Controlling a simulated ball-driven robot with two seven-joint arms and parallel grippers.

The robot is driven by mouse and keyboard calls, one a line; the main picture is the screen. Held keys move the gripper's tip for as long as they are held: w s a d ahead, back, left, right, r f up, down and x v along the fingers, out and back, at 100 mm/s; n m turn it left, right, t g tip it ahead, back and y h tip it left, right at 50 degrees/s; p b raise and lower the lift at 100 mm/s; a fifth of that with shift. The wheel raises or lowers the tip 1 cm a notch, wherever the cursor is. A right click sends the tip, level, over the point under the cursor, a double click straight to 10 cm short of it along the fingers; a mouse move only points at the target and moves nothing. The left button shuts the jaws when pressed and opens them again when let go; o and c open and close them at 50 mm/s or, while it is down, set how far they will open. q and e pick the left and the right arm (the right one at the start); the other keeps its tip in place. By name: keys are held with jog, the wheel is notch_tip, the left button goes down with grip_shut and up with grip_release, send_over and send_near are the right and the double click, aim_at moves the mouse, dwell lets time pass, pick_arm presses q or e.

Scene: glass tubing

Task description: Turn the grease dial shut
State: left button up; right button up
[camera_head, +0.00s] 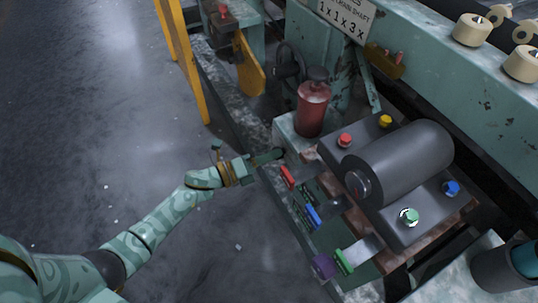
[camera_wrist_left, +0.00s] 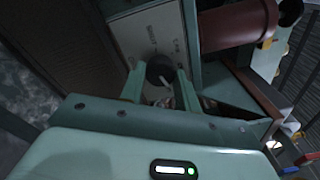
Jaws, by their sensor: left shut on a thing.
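In the left wrist view the grease dial (camera_wrist_left: 158,68) is a dark round knob with a pale pointer line, set on a light panel with small, unreadable markings (camera_wrist_left: 146,32). My left gripper (camera_wrist_left: 161,76) has one finger on each side of the dial and is shut on it. In the head view my left gripper (camera_head: 270,157) reaches the left side of the machine, just below a red canister (camera_head: 312,108). The dial is hardly visible there. My right gripper is not in view.
A grey cylinder (camera_head: 405,160) lies on a dark block with coloured knobs, right of my gripper. Red, blue, green and purple parts sit along the near edge. A yellow post (camera_head: 183,60) stands at the back left. The floor (camera_head: 90,120) at left is mostly clear.

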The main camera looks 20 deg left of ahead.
pick_arm(q)
jog(key=n+p, duration=0.3)
jog(key=n, duration=1.3)
jog(key=n+y+p, duration=0.1)
jog(key=n+p, duration=0.2)
jog(key=n, duration=1.4)
jog(key=shift+s+t, duration=0.1)
jog(key=shift+t, duration=0.3)
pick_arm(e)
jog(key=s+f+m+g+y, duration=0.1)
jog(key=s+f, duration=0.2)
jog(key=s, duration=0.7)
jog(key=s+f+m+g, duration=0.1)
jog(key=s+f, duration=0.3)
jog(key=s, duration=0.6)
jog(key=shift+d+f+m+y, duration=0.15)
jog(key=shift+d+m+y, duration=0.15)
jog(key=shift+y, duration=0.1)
pick_arm(q)
jog(key=shift+f+n, duration=0.1)
jog(key=shift+n, duration=0.3)
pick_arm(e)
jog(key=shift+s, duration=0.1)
